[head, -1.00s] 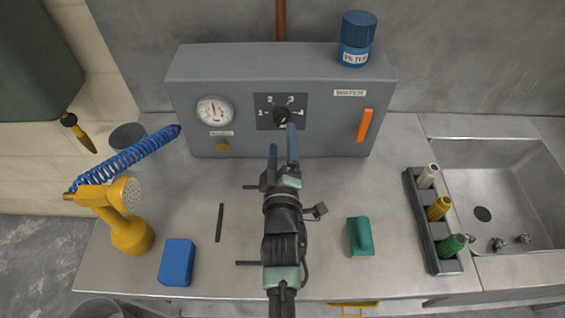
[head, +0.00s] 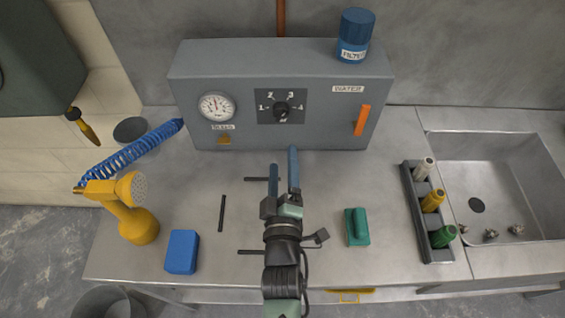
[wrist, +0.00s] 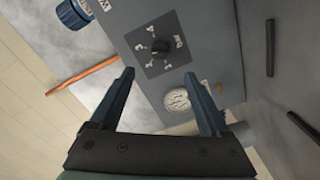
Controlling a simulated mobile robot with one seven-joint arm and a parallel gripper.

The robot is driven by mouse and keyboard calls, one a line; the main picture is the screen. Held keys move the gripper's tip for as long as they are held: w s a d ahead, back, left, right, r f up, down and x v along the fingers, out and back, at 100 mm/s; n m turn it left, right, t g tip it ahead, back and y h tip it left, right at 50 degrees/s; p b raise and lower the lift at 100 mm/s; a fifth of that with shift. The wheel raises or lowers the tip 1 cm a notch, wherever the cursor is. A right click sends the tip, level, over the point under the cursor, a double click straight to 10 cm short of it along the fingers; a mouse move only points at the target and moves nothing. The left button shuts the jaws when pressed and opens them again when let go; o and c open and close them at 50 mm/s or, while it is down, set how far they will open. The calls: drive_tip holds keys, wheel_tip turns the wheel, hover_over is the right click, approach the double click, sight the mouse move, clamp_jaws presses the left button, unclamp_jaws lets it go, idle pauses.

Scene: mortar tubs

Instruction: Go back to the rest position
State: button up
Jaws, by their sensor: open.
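My gripper (head: 283,170) is open and empty, with its two blue fingers pointing toward the grey water panel (head: 330,125). It is over the steel counter, in front of the panel and apart from it. In the wrist view my fingers (wrist: 163,95) are spread, with nothing between them. The panel's black rotary knob (head: 282,109) sits on a dark numbered plate, and the knob also shows in the wrist view (wrist: 160,47). A white gauge (head: 217,107) is left of the knob, and an orange lever (head: 362,120) is right of it.
A yellow sprayer (head: 130,215) with a coiled blue hose and a blue block (head: 182,252) are left. A green block (head: 356,227) and a rack (head: 419,205) of coloured nozzles are right, beside the sink (head: 500,190). A blue filter (head: 355,36) tops the panel. Dark bars (head: 222,213) lie on the counter.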

drive_tip(key=w+r+m+t, duration=0.2)
drive_tip(key=r+m+t, duration=0.1)
drive_tip(key=r, duration=1.4)
drive_tip(key=w+r+m+t, duration=0.2)
drive_tip(key=r+m, duration=0.2)
drive_tip(key=r, duration=1.2)
drive_tip(key=s+r+m+t, duration=0.2)
drive_tip(key=s+r, duration=0.5)
drive_tip(key=r, duration=0.4)
drive_tip(key=s+r+m+t, duration=0.2)
drive_tip(key=s+r, duration=0.6)
drive_tip(key=r, duration=0.4)
drive_tip(key=shift+m, duration=0.5)
